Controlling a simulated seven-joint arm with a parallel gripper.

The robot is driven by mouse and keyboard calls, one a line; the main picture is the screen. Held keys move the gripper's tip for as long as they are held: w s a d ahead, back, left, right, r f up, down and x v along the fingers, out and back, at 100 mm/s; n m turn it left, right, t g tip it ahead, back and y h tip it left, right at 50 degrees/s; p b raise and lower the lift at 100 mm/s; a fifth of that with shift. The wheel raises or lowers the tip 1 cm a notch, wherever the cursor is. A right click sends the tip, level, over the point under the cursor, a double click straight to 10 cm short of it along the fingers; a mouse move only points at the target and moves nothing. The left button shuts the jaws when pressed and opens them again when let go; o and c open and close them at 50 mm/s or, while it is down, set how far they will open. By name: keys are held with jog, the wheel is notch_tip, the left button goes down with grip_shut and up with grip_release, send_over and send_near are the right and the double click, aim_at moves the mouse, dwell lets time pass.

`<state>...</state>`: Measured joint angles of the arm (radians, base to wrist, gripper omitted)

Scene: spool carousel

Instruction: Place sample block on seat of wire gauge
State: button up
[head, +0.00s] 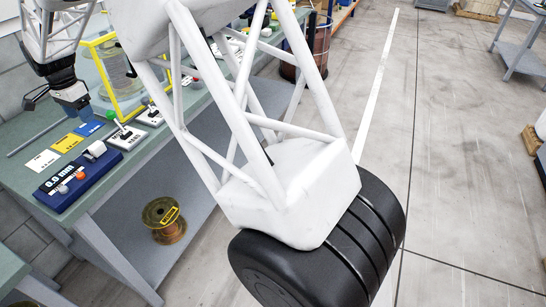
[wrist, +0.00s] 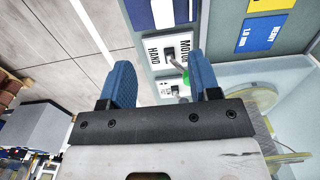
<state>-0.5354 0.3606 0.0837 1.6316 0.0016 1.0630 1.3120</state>
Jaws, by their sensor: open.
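The wire gauge (head: 75,183) is a dark blue device marked "0.0 mm" at the front of the green bench in the head view. I cannot single out the sample block for sure. My gripper (head: 76,108) hangs over the bench behind the gauge. Its blue fingers (wrist: 163,84) are apart, with nothing seen held between them.
White, yellow and blue cards (head: 67,143) lie left of a lever panel (head: 127,136), marked "MOTOR" and "HAND" in the wrist view (wrist: 168,52). A yellow-framed case (head: 124,110) stands behind. A copper spool (head: 163,220) sits on the lower shelf. My arm hides part of the bench.

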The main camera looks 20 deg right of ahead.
jog(key=s+d+r+n, duration=0.1)
jog(key=s+d+r, duration=0.4)
jog(key=d, duration=0.4)
jog(key=s+d+r+n+t, duration=0.1)
jog(key=s+d+r+n, duration=0.1)
jog(key=s+d, duration=0.55)
jog(key=s+d+r+n, duration=0.1)
jog(key=s+d+r, duration=0.3)
jog(key=d, duration=0.7)
jog(key=s+d+f+n, duration=0.1)
jog(key=s+d+f, duration=0.1)
jog(key=s+d, duration=0.4)
jog(key=s+d+f+n+t, duration=0.1)
jog(key=s+d, duration=0.5)
jog(key=s, duration=0.7)
jog(key=s+d+f+n, duration=0.2)
jog(key=s+d, duration=0.3)
jog(key=s, duration=0.5)
jog(key=shift+s+d+f+n+t, duration=0.3)
jog(key=shift+d+f+n, duration=0.1)
jog(key=shift+f, duration=0.05)
